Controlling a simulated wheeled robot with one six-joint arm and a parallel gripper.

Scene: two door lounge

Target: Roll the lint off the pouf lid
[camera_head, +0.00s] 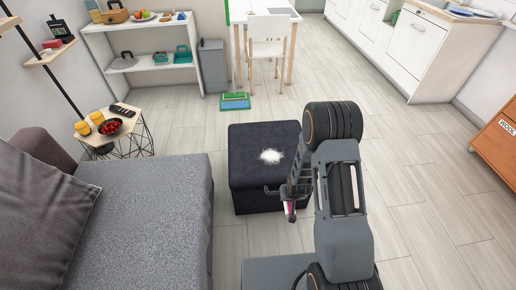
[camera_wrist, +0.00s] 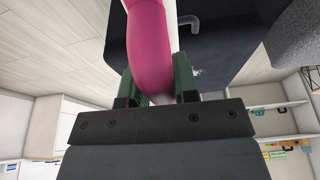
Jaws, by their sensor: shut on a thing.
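The dark pouf (camera_head: 245,180) stands on the floor in the middle of the head view, its lid down. A patch of white lint (camera_head: 270,156) lies on the lid, right of its middle. My gripper (camera_head: 290,207) is at the pouf's front right side, below lid height in the picture. In the wrist view my gripper (camera_wrist: 156,75) is shut on the pink handle of the lint roller (camera_wrist: 150,40). A pale part of the roller shows beside the pink at the top edge; the rest is out of view. The pouf (camera_wrist: 225,30) and its metal handle (camera_wrist: 189,22) also show there.
A grey sofa (camera_head: 150,215) stands close to the pouf's left. A side table (camera_head: 100,135) holds orange cups, a red-filled bowl and a remote. A green-edged tray (camera_head: 235,101) lies on the floor behind. Floor to the right is clear up to a wooden cabinet (camera_head: 490,150).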

